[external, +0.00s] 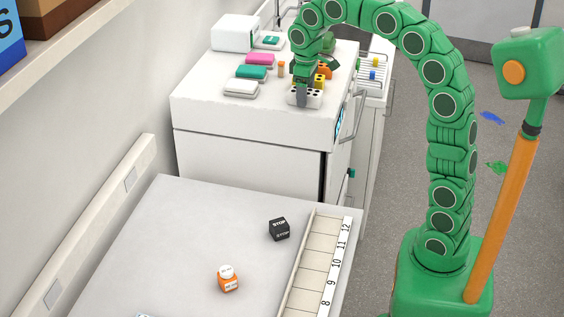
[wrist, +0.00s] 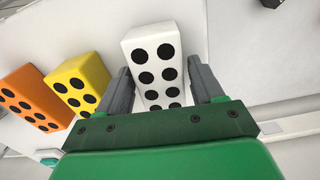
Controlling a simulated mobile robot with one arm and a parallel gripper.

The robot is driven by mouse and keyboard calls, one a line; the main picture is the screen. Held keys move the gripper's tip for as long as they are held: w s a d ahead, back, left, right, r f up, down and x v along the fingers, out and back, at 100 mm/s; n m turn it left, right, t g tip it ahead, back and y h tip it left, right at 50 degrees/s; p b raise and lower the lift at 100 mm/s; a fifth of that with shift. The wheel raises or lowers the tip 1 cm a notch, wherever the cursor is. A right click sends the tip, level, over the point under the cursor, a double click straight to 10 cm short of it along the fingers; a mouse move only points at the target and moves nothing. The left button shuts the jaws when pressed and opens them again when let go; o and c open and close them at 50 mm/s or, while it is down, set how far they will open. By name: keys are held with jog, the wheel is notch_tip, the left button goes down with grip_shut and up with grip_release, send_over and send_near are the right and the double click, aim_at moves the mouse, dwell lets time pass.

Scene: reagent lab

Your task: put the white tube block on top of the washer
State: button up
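The white tube block (external: 313,100), with black holes in its top, is at the front right of the top of the white washer (external: 250,122). My gripper (external: 303,94) points down at it from above. In the wrist view, the white tube block (wrist: 155,62) lies between the two grey fingers of my gripper (wrist: 160,90), one along each side. The fingers are very close to its sides, but I cannot tell whether they press on it. I also cannot tell whether its underside rests on the washer.
A yellow block (wrist: 78,82) and an orange block (wrist: 36,98) stand just left of the white one in the wrist view. Pink (external: 260,58), teal (external: 252,72) and white (external: 241,88) items lie further left on the washer. The washer's front edge is close.

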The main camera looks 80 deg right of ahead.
jog(key=shift+o, duration=0.9)
jog(key=shift+r, duration=0.1)
notch_tip(320, 180, up, 12)
dwell(0.3)
jog(key=shift+a, duration=0.1)
